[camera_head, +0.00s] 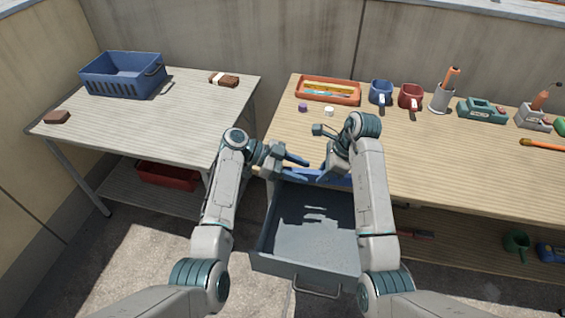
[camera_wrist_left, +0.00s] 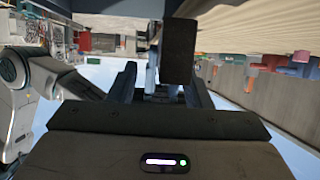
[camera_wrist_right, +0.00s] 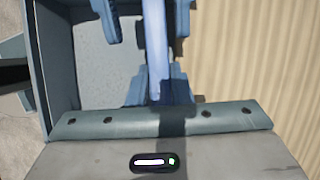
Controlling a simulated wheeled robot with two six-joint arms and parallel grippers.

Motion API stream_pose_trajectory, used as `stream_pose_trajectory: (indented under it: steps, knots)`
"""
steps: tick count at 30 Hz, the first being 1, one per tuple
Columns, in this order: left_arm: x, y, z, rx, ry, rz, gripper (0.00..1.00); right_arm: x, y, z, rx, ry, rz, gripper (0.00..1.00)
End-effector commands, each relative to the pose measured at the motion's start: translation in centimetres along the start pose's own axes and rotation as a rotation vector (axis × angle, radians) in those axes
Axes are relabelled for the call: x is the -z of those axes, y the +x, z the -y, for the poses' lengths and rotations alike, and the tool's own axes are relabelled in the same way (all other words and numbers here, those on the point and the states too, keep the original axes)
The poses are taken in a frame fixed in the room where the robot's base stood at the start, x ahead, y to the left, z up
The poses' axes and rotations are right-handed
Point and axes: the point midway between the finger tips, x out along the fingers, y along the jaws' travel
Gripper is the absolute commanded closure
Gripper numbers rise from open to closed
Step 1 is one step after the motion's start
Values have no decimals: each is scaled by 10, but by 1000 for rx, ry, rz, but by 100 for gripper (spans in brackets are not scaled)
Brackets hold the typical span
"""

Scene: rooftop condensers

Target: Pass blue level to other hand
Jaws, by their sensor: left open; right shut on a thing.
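The blue level (camera_head: 340,181) is a slim blue bar held above the open drawer, at the front edge of the right workbench. My right gripper (camera_head: 322,174) is shut on it; the right wrist view shows the bar (camera_wrist_right: 154,45) running between the fingers. My left gripper (camera_head: 299,168) is open, close to the level's left end, with its fingers pointing right. In the left wrist view a dark block (camera_wrist_left: 180,52) stands in front of the open fingers. I cannot tell whether the left fingers touch the level.
A grey drawer (camera_head: 309,268) stands open below both grippers. The left table (camera_head: 150,115) carries a blue basket (camera_head: 122,76).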

Motion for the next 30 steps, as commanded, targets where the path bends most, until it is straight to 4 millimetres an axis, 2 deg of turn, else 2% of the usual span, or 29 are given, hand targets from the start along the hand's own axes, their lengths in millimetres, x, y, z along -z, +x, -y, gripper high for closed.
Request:
stream_pose_trajectory:
  steps: [1,6,16,17,23,24,27,28,30]
  knots:
    - [0,8,0,-1,-2,-1,55,0,0,0,0,0,0,100]
    - [0,22,0,0,0,0,55,0,0,0,1,0,0,100]
    - [-1,26,0,0,-1,1,55,-1,0,0,1,-1,1,100]
    - [-1,26,0,0,-1,1,57,-1,0,0,1,-1,2,100]
    - [-1,26,-1,-1,-2,1,97,-1,-1,1,3,-1,2,100]
    - [-1,26,-1,-3,-2,1,100,-1,-1,1,4,-1,2,100]
    - [-1,26,-2,-6,-3,-1,100,-1,-1,2,7,0,1,100]
    - [-1,26,-2,-6,-2,-2,100,-1,-2,2,8,0,1,79]
    - [-1,26,-2,-7,-3,-2,100,-1,-2,2,9,0,1,65]
